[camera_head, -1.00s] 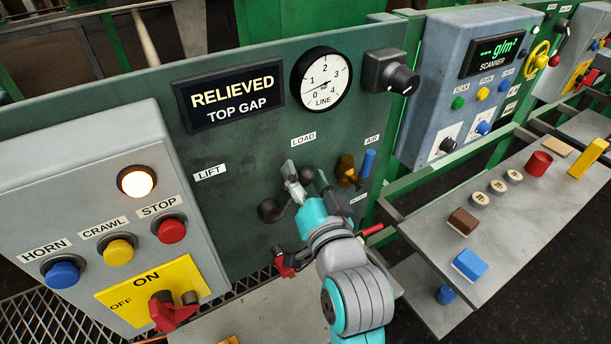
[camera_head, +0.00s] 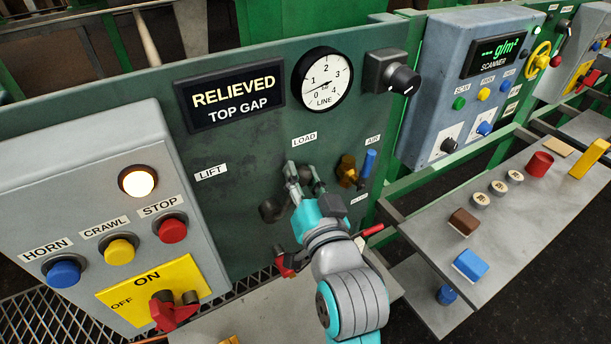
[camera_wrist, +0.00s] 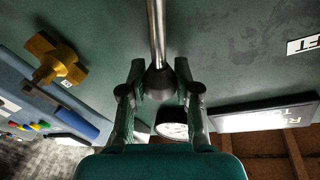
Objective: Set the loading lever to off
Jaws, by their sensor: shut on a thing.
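The loading lever (camera_wrist: 157,35) is a bare metal rod with a dark knob, seen in the wrist view against the green panel. My gripper (camera_wrist: 158,82) is shut on the lever at its knob, with one finger on each side. In the head view, my gripper (camera_head: 304,178) is just below the LOAD label (camera_head: 304,139); the fingers and wrist hide most of the lever there. No off mark for this lever is readable.
The display (camera_head: 230,94) reads RELIEVED, TOP GAP; the LINE dial (camera_head: 322,80) points low. A brass valve (camera_head: 347,170) and blue handle (camera_head: 368,163) are close right. A dark knob (camera_head: 270,210) is close left. A red switch handle (camera_head: 172,312) sits on a yellow ON/OFF plate.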

